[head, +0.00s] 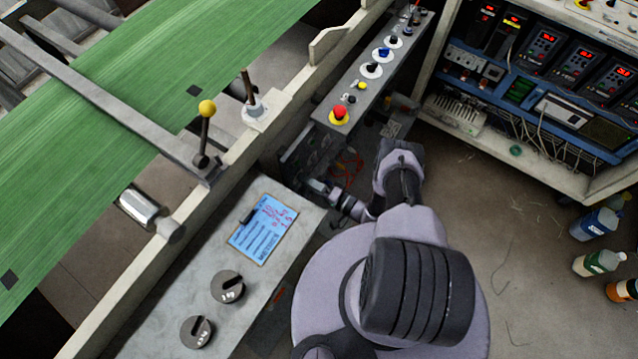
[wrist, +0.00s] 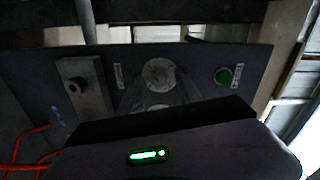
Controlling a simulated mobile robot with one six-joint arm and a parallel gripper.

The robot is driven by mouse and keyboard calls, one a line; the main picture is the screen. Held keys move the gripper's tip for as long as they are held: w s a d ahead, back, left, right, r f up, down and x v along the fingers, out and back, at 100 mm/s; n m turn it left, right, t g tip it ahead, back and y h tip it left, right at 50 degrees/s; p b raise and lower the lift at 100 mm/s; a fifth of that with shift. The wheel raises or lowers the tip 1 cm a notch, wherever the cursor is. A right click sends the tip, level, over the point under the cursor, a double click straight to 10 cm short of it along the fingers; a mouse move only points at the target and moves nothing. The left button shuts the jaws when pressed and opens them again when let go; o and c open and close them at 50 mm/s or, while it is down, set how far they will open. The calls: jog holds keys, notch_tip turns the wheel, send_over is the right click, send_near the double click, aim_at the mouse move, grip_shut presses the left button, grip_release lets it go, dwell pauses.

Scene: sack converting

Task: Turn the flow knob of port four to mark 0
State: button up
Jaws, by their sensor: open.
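No knob shows a legible port four label, so I cannot tell which is its flow knob. In the wrist view, a dark panel carries a pale round disc (wrist: 158,74) with a small label on each side. A second pale disc shows partly below it. My gripper (wrist: 158,92) is open, its blurred grey fingers appearing to spread on either side of the discs; contact cannot be told. In the head view, my gripper (head: 316,187) reaches left into the shaded recess below the control rail, and its fingertips are hard to see.
In the wrist view, a green button (wrist: 223,77) is right of the discs and a block with a dark stub (wrist: 80,88) is left. Red wires hang lower left.

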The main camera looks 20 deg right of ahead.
jog(key=v, duration=1.7)
jog(key=shift+s+p, duration=0.25)
jog(key=shift+p, duration=0.15)
jog(key=shift+d, duration=0.1)
